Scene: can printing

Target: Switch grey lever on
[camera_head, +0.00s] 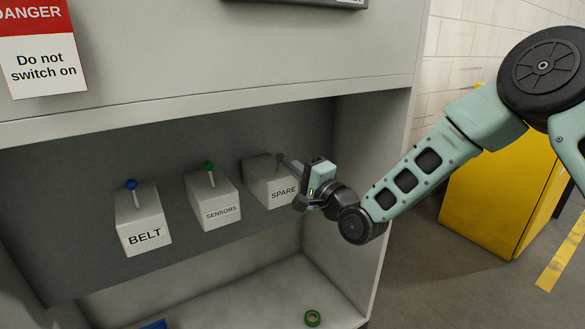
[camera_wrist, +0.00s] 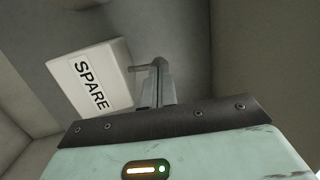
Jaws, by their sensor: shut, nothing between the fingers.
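The grey lever (camera_head: 281,159) stands on the white box labelled SPARE (camera_head: 268,184), the rightmost of three boxes in the cabinet. My gripper (camera_head: 296,166) is at the right side of this lever, with its fingertips close to the lever's end. In the wrist view my gripper's fingers (camera_wrist: 158,66) are together in front of the SPARE box (camera_wrist: 92,80). A short grey rod, seemingly the lever (camera_wrist: 138,68), shows at the left of the fingertips. Part of the lever is hidden by the fingers, and I cannot tell whether they touch.
To the left stand the SENSORS box with its green-knobbed lever (camera_head: 209,168) and the BELT box with its blue-knobbed lever (camera_head: 131,185). A danger sign (camera_head: 43,65) hangs above. The cabinet's right wall (camera_head: 372,190) is beside my wrist. A green ring (camera_head: 312,318) lies below.

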